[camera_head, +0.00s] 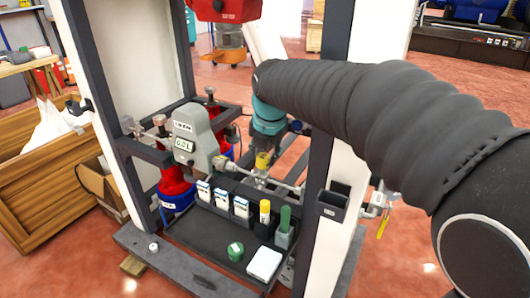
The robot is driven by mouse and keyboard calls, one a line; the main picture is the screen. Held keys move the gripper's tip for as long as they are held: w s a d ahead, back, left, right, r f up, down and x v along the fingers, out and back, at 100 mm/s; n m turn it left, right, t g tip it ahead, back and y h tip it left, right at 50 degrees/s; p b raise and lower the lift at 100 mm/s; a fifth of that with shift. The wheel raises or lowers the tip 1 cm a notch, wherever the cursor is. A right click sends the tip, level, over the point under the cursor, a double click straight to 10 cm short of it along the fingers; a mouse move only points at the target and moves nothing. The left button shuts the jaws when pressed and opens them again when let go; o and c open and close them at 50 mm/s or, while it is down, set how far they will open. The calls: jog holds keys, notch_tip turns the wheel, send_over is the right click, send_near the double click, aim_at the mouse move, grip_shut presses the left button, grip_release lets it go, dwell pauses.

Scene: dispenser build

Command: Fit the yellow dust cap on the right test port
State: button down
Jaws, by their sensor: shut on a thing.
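My gripper (264,150) points down under my teal wrist, beside the grey meter housing. It is small in this view and its fingers are hard to make out. It is shut on the yellow dust cap (263,160), which shows at its lower end. The cap appears right above a metal fitting on the pipe (257,181), probably the right test port. I cannot tell whether cap and fitting touch.
The grey meter (190,137) stands left of my gripper. A black tray (210,232) below holds white boxes, a yellow marker (265,212), a green marker (285,217), a green roll (236,251) and a white pad (264,263). Dark posts (318,165) flank the work area.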

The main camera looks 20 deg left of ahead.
jog(key=shift+f+b, duration=0.6)
jog(key=shift+f, duration=0.45)
dwell(0.4)
jog(key=shift+c, duration=1.8)
grip_release()
jog(key=shift+r, duration=0.15)
jog(key=shift+r+p, duration=1.3)
jog(key=shift+r, duration=1.6)
